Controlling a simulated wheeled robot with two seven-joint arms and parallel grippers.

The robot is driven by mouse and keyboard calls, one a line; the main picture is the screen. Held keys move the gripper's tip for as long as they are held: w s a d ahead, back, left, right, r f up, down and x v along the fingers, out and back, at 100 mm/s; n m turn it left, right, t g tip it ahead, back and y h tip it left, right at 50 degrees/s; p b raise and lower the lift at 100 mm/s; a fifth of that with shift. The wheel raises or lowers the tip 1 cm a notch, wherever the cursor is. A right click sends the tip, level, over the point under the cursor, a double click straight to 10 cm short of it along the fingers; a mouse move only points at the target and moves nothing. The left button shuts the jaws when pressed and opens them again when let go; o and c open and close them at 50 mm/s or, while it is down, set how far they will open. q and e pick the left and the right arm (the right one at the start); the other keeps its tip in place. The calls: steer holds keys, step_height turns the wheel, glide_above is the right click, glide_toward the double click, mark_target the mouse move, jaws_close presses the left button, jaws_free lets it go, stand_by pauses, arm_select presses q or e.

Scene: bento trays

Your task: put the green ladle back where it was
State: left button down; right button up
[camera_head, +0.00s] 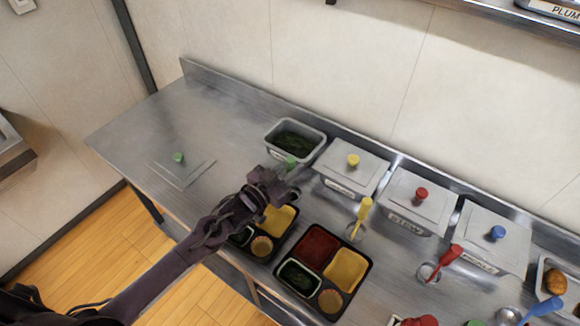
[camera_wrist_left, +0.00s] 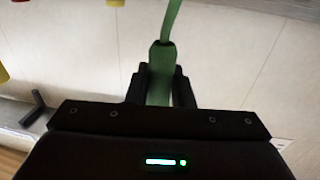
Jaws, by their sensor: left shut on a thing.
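The green ladle (camera_head: 290,161) is held in my left gripper (camera_head: 281,180), with its green top showing just past the fingers. In the left wrist view the green handle (camera_wrist_left: 160,80) stands between the two closed dark fingers (camera_wrist_left: 160,88). The ladle's lower end is hidden by the gripper. The gripper is above the counter, in front of the open grey container (camera_head: 321,132) of dark green food. A small metal cup (camera_head: 294,194) partly shows beside the gripper; I cannot tell whether the ladle is in it. My right gripper is not in view.
A lid with a green knob (camera_head: 192,174) lies on the left counter. Lidded containers line the wall. Yellow (camera_head: 363,212), red (camera_head: 448,258) and blue (camera_head: 545,309) ladles stand in front. Two black bento trays (camera_head: 366,263) (camera_head: 283,232) lie near the front edge. The left counter is mostly clear.

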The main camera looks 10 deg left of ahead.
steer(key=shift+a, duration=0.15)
arm_select(q)
steer(key=shift+f, duration=0.1)
steer(key=c, duration=1.3)
jaws_free()
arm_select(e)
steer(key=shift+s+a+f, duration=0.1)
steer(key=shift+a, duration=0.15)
arm_select(q)
steer(key=shift+s+a, duration=0.1)
steer(key=shift+s, duration=0.05)
steer(key=shift+b+v, duration=1.15)
steer(key=shift+v, duration=4.75)
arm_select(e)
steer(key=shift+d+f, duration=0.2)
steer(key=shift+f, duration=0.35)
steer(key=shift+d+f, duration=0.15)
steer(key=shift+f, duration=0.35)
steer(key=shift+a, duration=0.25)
